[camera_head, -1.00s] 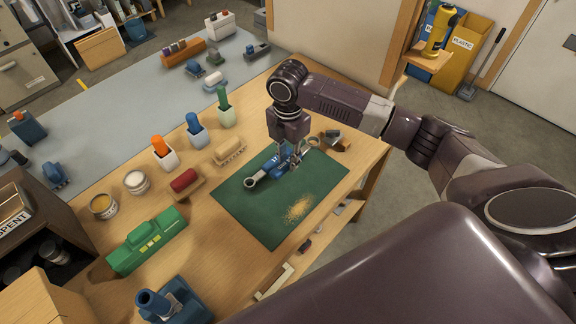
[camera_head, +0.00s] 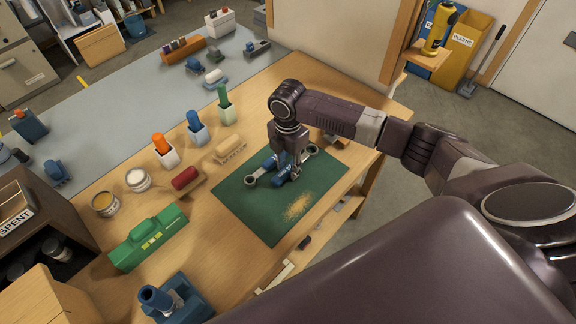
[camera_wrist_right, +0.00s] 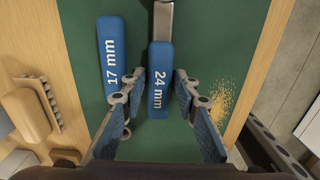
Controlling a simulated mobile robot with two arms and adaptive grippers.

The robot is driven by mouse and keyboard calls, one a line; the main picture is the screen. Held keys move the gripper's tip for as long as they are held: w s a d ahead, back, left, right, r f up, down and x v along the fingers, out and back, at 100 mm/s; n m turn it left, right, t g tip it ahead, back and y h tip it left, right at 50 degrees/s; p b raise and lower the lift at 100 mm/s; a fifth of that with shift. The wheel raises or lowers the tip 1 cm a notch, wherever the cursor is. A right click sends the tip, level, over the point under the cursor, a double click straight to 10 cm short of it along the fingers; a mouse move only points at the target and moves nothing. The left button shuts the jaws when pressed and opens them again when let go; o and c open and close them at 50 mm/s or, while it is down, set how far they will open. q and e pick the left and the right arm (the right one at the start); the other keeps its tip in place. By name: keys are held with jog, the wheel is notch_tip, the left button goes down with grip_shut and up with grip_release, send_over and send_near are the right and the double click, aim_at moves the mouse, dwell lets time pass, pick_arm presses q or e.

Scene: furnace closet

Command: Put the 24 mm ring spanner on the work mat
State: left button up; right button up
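The 24 mm ring spanner has a blue labelled handle (camera_wrist_right: 158,85) and a metal ring end (camera_head: 311,150). It appears to lie flat on the green work mat (camera_head: 262,222), towards its far right side. A second spanner, labelled 17 mm (camera_wrist_right: 113,60), lies on the mat to its left in the right wrist view; a ring end (camera_head: 251,181) shows at the mat's left in the head view. My right gripper (camera_wrist_right: 158,122) is open, its fingers apart on either side of the 24 mm handle's end, not visibly touching it. My left gripper is out of view.
Yellowish dust (camera_head: 298,207) lies on the mat's near part. A wooden-backed brush (camera_head: 230,149), a red-topped block (camera_head: 185,180) and a green case (camera_head: 147,238) stand left of the mat. A small dark object sits behind the gripper at the bench's right edge.

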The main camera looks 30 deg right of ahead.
aim_at(288, 169)
notch_tip(288, 169, up, 12)
jog(key=b, duration=0.2)
jog(key=shift+r, duration=0.2)
dwell(0.7)
